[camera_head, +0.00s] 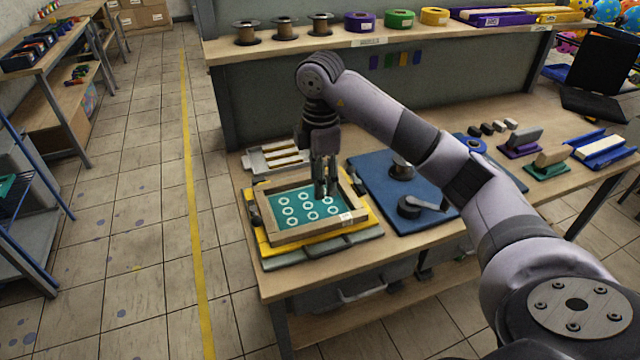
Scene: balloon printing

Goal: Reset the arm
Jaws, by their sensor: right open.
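My right arm reaches in from the lower right across the workbench (430,262). My right gripper (328,192) points down over the right part of a wooden-framed screen (292,238) with a teal field and several white rings. The fingers look open, with nothing seen between them. I cannot tell whether the fingertips touch the screen. The gripper hides part of the screen's far right corner. My left gripper is not in view.
A blue mat (375,185) with dark round parts lies right of the screen. A metal tray (262,158) sits behind it. Spools and coloured tape rolls line the upper shelf (385,40). Stamps and blocks stand at the right. Open floor with a yellow line (190,170) lies left.

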